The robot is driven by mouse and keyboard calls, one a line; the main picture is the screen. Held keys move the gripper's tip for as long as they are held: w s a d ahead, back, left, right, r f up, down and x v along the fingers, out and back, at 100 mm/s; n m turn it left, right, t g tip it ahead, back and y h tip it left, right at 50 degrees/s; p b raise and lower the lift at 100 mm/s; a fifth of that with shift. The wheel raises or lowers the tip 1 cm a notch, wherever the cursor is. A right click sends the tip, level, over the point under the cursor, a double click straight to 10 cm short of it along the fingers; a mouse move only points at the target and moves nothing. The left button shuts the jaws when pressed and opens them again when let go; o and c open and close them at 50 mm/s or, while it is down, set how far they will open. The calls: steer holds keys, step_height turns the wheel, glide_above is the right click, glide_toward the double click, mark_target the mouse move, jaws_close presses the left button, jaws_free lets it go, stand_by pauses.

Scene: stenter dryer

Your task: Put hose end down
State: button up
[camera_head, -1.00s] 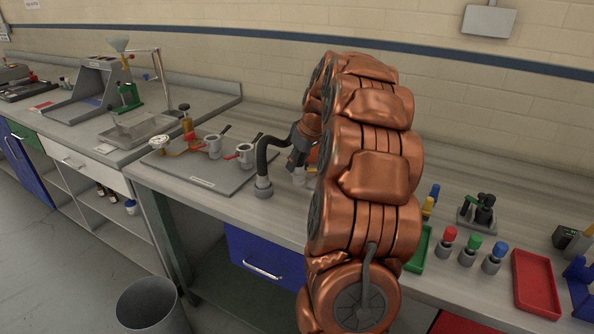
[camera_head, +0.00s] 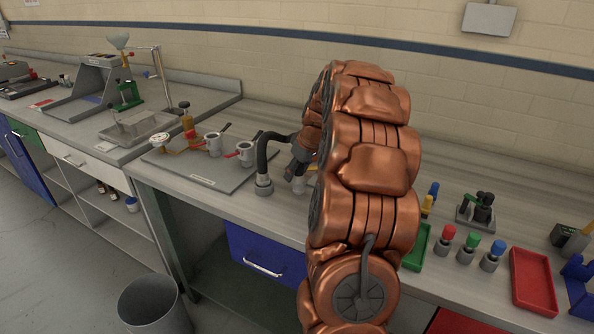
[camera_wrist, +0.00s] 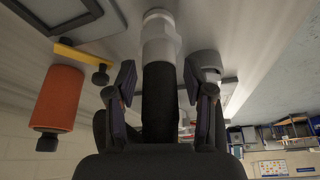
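The black hose (camera_head: 268,148) arches from a grey fitting (camera_head: 264,187) on the bench over to my gripper (camera_head: 296,172). In the wrist view the hose end, a pale coupling (camera_wrist: 158,40) on the black hose (camera_wrist: 158,100), points at the bench top. It seems to touch the bench, but I cannot be sure. The fingers of my gripper (camera_wrist: 159,82) stand on either side of the hose, with a narrow gap visible on each side. My gripper looks open around it. A grey round fitting (camera_wrist: 205,66) is beside the right finger.
A grey board (camera_head: 200,178) with metal cups (camera_head: 246,153) lies left of the hose. An orange cylinder (camera_wrist: 60,98) with a yellow bar is left in the wrist view. Capped bottles (camera_head: 468,248) and a red tray (camera_head: 533,281) are right. My arm hides the middle bench.

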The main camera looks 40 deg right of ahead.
steer(key=shift+r, duration=0.15)
steer(key=shift+r, duration=0.2)
steer(key=b+v, duration=0.2)
steer(key=v, duration=0.9)
steer(key=shift+s+r, duration=0.15)
steer(key=shift+r, duration=0.15)
steer(key=s+a+f+g+y, duration=0.1)
steer(key=s+a+f+g, duration=0.15)
steer(key=a, duration=1.15)
steer(key=s+a+f+g, duration=0.15)
steer(key=s+a, duration=0.25)
steer(key=a, duration=0.9)
steer(key=s+a+f+g, duration=0.1)
steer(key=s+a+f, duration=0.3)
steer(key=s, duration=0.6)
steer(key=s+a+f+g+h, duration=0.1)
steer(key=s+a+f, duration=0.4)
steer(key=s, duration=0.5)
steer(key=shift+a, duration=0.85)
steer(key=shift+s, duration=0.1)
